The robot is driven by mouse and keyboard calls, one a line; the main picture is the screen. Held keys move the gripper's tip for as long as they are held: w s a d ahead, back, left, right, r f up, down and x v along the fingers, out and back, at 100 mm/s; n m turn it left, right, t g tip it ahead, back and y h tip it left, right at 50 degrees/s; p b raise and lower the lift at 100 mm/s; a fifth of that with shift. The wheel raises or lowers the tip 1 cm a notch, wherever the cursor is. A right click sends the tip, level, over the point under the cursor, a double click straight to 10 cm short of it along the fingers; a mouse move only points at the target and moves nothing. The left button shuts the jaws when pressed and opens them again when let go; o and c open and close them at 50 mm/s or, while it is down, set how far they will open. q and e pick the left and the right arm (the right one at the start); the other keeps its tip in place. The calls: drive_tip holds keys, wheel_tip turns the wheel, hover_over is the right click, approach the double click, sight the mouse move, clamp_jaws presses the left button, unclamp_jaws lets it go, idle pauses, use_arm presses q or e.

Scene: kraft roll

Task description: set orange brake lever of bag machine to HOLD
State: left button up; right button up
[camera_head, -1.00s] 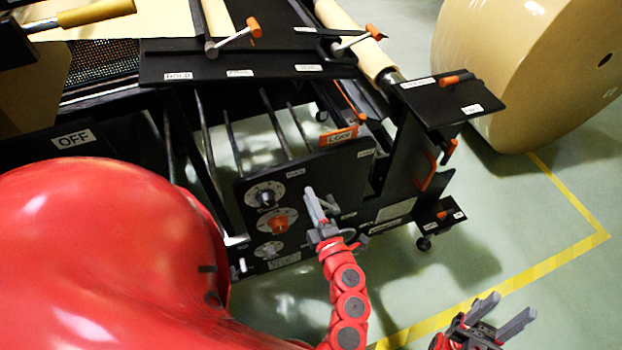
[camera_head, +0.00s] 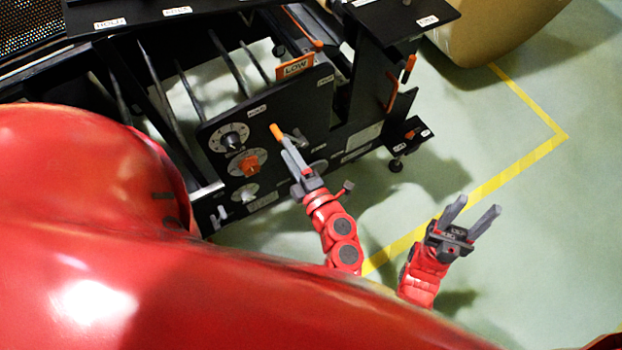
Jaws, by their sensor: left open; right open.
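The bag machine's black side panel (camera_head: 300,105) carries dials and small white labels, mostly too blurred to read. A lever with an orange tip (camera_head: 276,131) shows on this panel, right at the fingertips of my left gripper (camera_head: 287,150). The gripper hides much of its shaft, so I cannot tell whether they touch. My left gripper is open, its fingers seen nearly edge-on. Another orange handle (camera_head: 409,68) stands at the machine's right end. A label at upper left (camera_head: 110,23) seems to read HOLD. My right gripper (camera_head: 476,211) is open and empty over the floor.
An orange LOW plate (camera_head: 294,67) is above. A kraft roll (camera_head: 490,35) stands at upper right. The green floor (camera_head: 540,230) at right is clear.

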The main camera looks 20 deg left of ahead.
use_arm(q)
drive_tip(key=v, duration=1.2)
